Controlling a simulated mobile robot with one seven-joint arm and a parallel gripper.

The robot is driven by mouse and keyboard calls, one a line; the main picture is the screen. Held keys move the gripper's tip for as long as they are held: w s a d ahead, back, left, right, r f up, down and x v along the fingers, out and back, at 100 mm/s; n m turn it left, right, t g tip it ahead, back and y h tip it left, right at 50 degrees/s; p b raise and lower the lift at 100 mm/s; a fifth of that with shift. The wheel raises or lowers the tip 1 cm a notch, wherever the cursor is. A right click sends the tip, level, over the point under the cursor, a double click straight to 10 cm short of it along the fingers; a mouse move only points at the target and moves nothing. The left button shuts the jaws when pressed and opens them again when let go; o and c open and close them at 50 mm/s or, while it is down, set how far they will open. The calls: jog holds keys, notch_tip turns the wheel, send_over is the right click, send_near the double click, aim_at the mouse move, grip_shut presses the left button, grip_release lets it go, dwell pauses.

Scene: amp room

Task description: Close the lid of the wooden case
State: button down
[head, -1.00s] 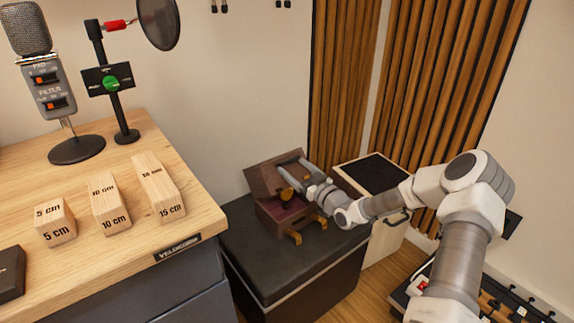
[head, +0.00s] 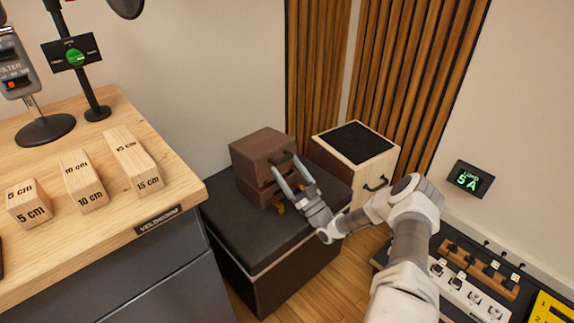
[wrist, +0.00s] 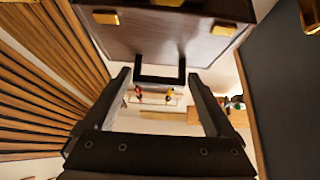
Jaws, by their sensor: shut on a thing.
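The brown wooden case (head: 268,191) stands on a dark bench. Its lid (head: 260,145) is swung down over the body, with a narrow gap seemingly left along the front. A gold-coloured latch (head: 279,208) shows low at the front. My gripper (head: 284,162) is at the lid's front right side. In the wrist view my gripper (wrist: 160,76) has its fingers on both sides of a black handle (wrist: 160,79) and is shut on it. The brown panel behind it (wrist: 160,38) carries gold fittings. The case's inside is hidden.
The dark bench top (head: 285,240) has free room in front of the case. A light wooden cabinet with a black top (head: 355,142) stands close on the right. A wooden desk (head: 120,230) with marked blocks is at left. A switch panel (head: 475,275) is at lower right.

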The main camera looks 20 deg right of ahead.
jog(key=shift+w+a+f, duration=0.2)
jog(key=shift+f, duration=0.35)
jog(key=shift+c, duration=0.6)
grip_release()
jog(key=shift+o, duration=0.6)
jog(key=shift+w+f, duration=0.15)
jog(key=s+d+r+p, duration=0.6)
jog(key=d+r, duration=0.3)
jog(key=r, duration=0.2)
jog(key=shift+s+r, duration=0.15)
jog(key=shift+s, duration=0.65)
